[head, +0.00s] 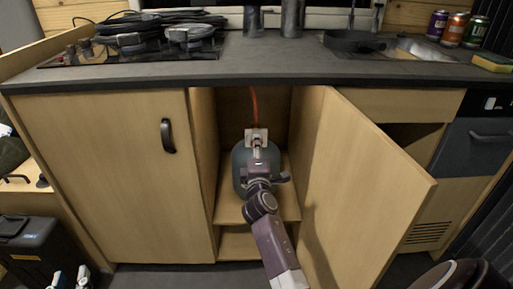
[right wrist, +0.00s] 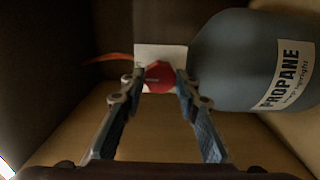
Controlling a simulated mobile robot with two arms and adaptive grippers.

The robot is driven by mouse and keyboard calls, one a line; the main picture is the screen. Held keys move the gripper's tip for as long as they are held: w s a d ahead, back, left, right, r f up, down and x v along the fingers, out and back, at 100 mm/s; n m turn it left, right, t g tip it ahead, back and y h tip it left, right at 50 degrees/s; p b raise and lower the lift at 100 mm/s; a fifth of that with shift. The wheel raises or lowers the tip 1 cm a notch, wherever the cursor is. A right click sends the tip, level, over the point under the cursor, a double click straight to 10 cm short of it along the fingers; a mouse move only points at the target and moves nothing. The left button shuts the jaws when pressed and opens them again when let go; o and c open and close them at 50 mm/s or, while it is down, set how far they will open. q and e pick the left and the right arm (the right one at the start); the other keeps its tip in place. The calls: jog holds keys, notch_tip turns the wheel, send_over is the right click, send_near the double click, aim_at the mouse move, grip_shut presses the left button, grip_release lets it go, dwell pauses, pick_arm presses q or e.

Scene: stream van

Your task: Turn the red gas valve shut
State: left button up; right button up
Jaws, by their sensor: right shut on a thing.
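The red gas valve (right wrist: 159,77) is a small round knob in front of a white plate at the neck of the propane bottle. In the right wrist view, my right gripper (right wrist: 160,85) has a fingertip on each side of the knob and is shut on it. The grey bottle (right wrist: 235,60) has a white PROPANE label. In the head view the bottle (head: 240,165) stands inside the open cupboard, and my right gripper (head: 257,140) hides the valve. My left gripper (head: 69,279) shows at the lower left, its two fingertips apart and nothing between them.
The cupboard door (head: 365,190) stands open to the right of my right arm. The left door (head: 110,180) is closed. An orange hose (head: 255,105) rises behind the bottle. The counter (head: 270,62) overhangs the opening. A black case (head: 40,245) stands at lower left.

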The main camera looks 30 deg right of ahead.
jog(key=o, duration=1.2)
jog(key=shift+c, duration=0.2)
jog(key=v, duration=0.7)
jog(key=shift+s+a, duration=0.2)
